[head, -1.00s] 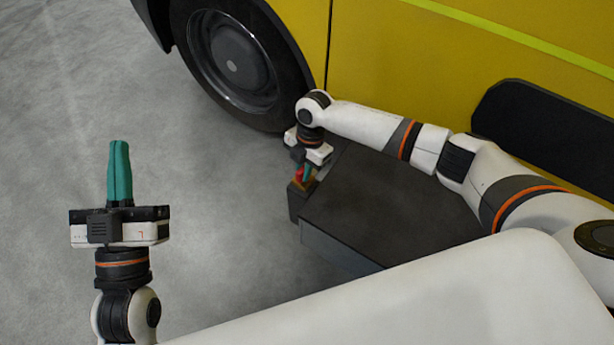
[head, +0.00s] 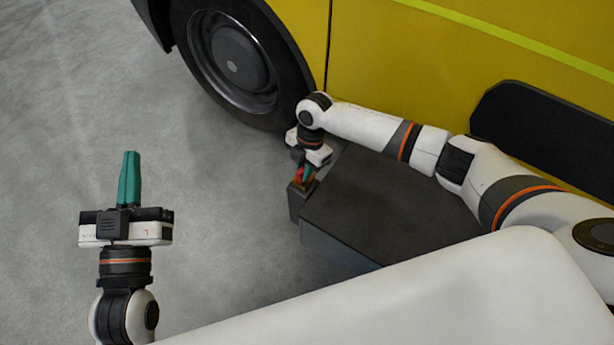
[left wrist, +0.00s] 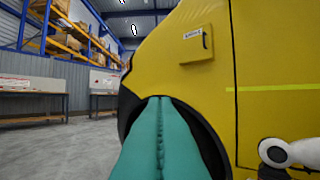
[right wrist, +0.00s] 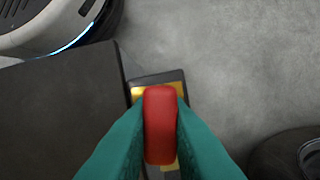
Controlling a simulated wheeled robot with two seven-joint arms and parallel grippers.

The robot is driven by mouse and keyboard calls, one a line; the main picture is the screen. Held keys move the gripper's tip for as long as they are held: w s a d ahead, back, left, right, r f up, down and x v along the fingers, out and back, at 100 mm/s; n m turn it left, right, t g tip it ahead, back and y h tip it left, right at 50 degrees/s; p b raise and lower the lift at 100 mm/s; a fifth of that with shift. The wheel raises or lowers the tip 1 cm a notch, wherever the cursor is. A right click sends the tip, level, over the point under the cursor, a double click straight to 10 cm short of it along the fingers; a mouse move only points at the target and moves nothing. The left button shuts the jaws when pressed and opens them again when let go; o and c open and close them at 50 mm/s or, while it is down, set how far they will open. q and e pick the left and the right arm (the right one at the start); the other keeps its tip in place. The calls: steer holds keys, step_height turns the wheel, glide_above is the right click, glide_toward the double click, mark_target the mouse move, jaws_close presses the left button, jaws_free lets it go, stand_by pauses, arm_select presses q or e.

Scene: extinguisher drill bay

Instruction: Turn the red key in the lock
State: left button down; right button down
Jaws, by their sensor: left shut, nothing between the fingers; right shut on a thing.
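The red key (right wrist: 160,125) is between the teal fingers of my right gripper (right wrist: 160,130), which is shut on it. Below the key is the lock block (right wrist: 145,80), dark with a yellow top; the key hides much of it. In the head view the red key (head: 301,175) shows small between the fingers of my right gripper (head: 304,177), just over the lock block (head: 297,203). I cannot tell how deep the key sits. My left gripper (head: 130,156) is shut and empty, over the floor at the left; its fingertips also show in the left wrist view (left wrist: 159,100).
A dark box (head: 385,205) stands right beside the lock block. A yellow vehicle (head: 400,60) with a black wheel (head: 232,62) stands behind. The left wrist view shows shelves (left wrist: 70,35) and tables (left wrist: 30,95) far off. The grey floor (head: 60,120) at left is clear.

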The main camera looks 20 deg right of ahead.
arm_select(q)
steer(key=shift+w+f+g, duration=0.1)
steer(key=shift+f+g, duration=0.2)
steer(key=shift+f, duration=0.05)
steer(key=shift+f, duration=0.15)
